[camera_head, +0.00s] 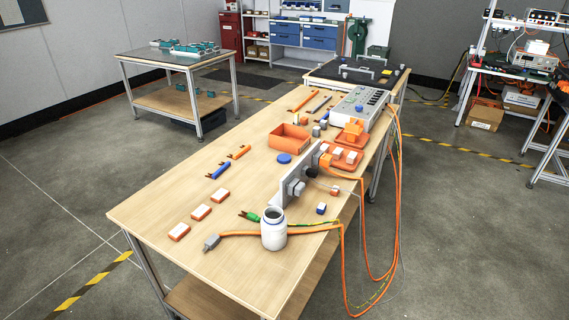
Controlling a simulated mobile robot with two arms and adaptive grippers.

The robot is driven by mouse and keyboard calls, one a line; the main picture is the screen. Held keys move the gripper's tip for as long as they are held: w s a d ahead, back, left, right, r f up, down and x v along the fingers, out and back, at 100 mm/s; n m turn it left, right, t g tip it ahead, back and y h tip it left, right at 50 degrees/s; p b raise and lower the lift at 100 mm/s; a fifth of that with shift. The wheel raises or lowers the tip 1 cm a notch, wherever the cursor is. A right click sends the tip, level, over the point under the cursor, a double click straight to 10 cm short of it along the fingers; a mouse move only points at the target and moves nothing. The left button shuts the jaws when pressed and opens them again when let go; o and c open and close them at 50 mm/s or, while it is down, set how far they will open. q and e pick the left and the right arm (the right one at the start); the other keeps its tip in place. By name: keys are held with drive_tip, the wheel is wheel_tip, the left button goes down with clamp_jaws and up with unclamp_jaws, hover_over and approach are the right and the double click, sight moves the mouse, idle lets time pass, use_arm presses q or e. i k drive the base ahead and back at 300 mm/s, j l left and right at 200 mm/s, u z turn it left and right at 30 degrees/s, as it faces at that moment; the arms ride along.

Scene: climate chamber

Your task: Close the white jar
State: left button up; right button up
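The white jar (273,235) stands upright near the front right part of the wooden table (160,215). Its top shows a round, grey-blue opening with no lid on it. A flat blue round disc (284,158), which looks like a lid, lies on the table farther back, in front of the orange bin. It is apart from the jar. Neither of my grippers shows in this view.
Orange cables (240,233) run beside the jar and over the right edge. Orange-white blocks (200,212) lie left, an orange bin (289,137) behind. The table's front left is clear.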

sight(274, 223)
drive_tip(key=u, duration=2.35)
drive_tip(key=k+l, duration=0.15)
drive_tip(key=l, duration=0.35)
drive_tip(key=k+l, duration=0.15)
drive_tip(key=l, duration=0.3)
drive_tip(key=k+l, duration=0.15)
drive_tip(key=l, duration=0.35)
drive_tip(key=k+l, duration=0.15)
drive_tip(key=l, duration=0.3)
drive_tip(key=k+l, duration=0.15)
drive_tip(key=l, duration=0.35)
drive_tip(key=k+l, duration=0.15)
drive_tip(key=l, duration=0.3)
drive_tip(key=k+l, duration=0.15)
drive_tip(key=l, duration=0.35)
drive_tip(key=k+l, duration=0.15)
drive_tip(key=l, duration=0.3)
